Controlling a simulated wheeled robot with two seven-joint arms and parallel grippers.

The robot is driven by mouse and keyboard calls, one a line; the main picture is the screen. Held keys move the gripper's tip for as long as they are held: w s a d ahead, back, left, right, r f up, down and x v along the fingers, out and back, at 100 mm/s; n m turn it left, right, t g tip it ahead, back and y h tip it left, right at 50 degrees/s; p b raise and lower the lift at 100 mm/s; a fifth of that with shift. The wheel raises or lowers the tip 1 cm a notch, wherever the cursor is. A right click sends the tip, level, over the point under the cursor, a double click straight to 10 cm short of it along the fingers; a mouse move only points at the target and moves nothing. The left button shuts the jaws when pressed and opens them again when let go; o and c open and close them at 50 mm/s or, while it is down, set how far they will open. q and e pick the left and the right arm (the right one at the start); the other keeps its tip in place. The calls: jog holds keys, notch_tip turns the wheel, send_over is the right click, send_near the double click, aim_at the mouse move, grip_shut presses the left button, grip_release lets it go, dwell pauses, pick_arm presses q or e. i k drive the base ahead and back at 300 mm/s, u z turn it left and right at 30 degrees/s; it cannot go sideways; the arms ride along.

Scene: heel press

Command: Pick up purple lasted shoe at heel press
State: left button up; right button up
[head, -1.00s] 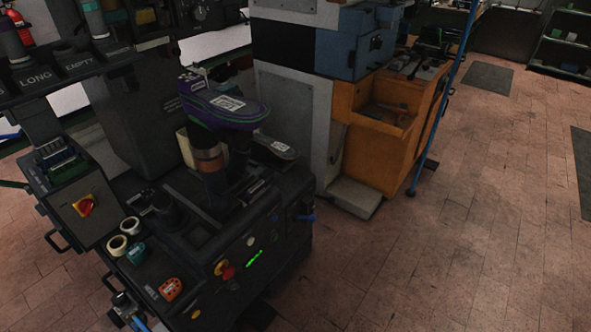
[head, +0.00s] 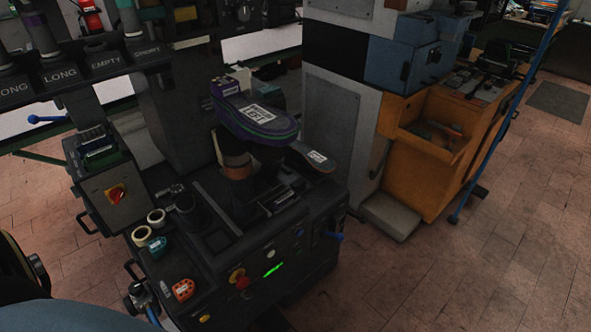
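The purple lasted shoe (head: 256,118) sits sole up on the post of the heel press (head: 236,168), with a white label on its dark sole. The lower part of the post is partly hidden by the shoe and the machine. A second sole-like piece with a white label (head: 315,156) lies lower, just right of the post. Neither of my grippers shows in the head view.
Tape rolls (head: 148,226), a teal item and an orange item (head: 183,290) lie on the press's front ledge. An orange cabinet (head: 430,150) stands at right behind a blue pole (head: 508,120).

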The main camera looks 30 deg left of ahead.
aim_at(245, 118)
jog(key=i, duration=0.8)
jog(key=u, duration=1.45)
